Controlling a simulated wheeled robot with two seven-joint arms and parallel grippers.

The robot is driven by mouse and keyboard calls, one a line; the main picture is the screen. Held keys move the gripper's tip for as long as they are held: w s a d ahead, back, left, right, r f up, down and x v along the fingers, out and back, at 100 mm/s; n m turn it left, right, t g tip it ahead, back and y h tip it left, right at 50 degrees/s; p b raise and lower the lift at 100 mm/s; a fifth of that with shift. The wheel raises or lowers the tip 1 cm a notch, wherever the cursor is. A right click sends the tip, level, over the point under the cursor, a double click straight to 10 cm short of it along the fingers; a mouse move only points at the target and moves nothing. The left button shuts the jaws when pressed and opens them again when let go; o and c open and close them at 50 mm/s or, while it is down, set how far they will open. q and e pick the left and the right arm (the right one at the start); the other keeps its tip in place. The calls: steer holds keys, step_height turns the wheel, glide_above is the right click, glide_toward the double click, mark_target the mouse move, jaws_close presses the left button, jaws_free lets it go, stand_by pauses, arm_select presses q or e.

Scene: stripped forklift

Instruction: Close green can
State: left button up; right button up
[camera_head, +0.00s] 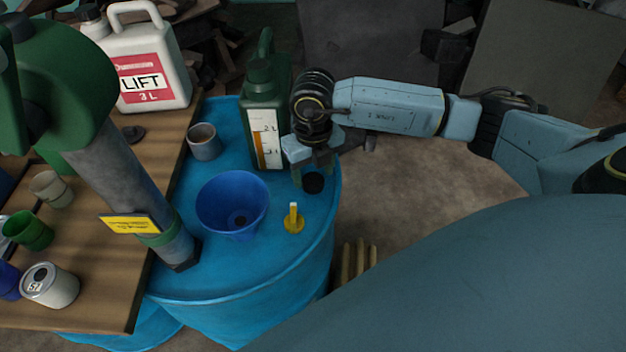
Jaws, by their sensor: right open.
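The green can (263,110) stands upright at the back of the blue drum top, with a pale level strip on its front. A dark green cap-like top (258,71) shows at its upper left; I cannot tell whether it is a loose cap or part of the can. My right gripper (312,162) comes in from the right and points down beside the can's right side, open. A small round black piece (313,183) shows just below the fingers; I cannot tell whether it touches them. My left gripper is not in view.
A blue funnel (232,204), a grey cup (204,142) and a yellow piece (293,219) are on the drum (240,285). A wooden table (105,290) on the left holds a white canister (145,65), cups and a tin (49,286). A green-grey tube (125,170) stands over it.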

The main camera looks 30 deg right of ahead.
mark_target(313, 181)
step_height(313, 181, down, 2)
stand_by(0.4)
steer(key=c, duration=0.7)
step_height(313, 181, up, 10)
stand_by(0.4)
